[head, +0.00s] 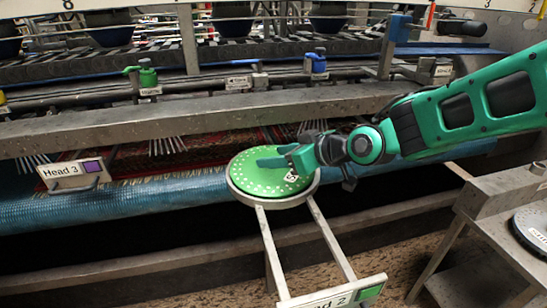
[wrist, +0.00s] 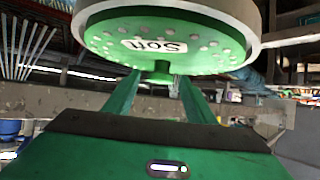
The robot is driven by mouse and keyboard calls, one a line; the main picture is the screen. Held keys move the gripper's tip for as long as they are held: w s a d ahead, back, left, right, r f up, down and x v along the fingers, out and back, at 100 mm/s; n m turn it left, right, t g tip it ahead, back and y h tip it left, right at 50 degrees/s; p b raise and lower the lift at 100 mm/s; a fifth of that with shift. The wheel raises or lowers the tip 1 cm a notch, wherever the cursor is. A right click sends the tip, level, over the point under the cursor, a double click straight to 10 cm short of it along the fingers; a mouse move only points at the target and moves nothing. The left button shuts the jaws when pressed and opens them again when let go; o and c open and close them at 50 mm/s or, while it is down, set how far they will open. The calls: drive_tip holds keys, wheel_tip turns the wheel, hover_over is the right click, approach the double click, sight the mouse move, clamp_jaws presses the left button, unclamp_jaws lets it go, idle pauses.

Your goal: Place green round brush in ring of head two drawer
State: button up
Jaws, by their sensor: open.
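The green round brush (head: 252,181) lies flat inside the grey ring (head: 278,203) at the end of the Head 2 drawer (head: 323,238), and looks seated there. In the wrist view the brush (wrist: 115,40) carries a "Soft" label and light dots, with the ring (wrist: 247,18) around its edge. My gripper (head: 277,158) is over the brush. In the wrist view its two green fingers (wrist: 158,88) are apart, with the brush's small central knob (wrist: 161,72) between their tips. I cannot tell whether the fingers touch the knob.
The Head 2 drawer is pulled out; its label plate (head: 335,295) is at the front. A Head 3 label plate (head: 75,172) is at left. A blue roller (head: 120,205) and metal beams lie behind.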

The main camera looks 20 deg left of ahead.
drive_tip(key=v, duration=1)
drive_tip(key=shift+d, duration=0.2)
drive_tip(key=shift+s+d, duration=0.1)
drive_tip(key=d+f+m+h, duration=0.4)
drive_tip(key=d, duration=1.2)
drive_tip(key=d+f+m+h, duration=0.3)
drive_tip(key=d+m+h, duration=0.15)
drive_tip(key=d, duration=1.15)
drive_tip(key=s+d+f+m+g+h, duration=0.1)
drive_tip(key=s+d+m+g, duration=0.1)
drive_tip(key=s+d+m, duration=0.3)
drive_tip(key=s+d+f+m+g+h, duration=0.1)
drive_tip(key=s+d+m, duration=0.5)
drive_tip(key=s+d, duration=0.6)
drive_tip(key=s+f+g, duration=0.1)
drive_tip(key=s+g, duration=0.1)
drive_tip(key=s, duration=0.4)
drive_tip(key=shift+d, duration=0.25)
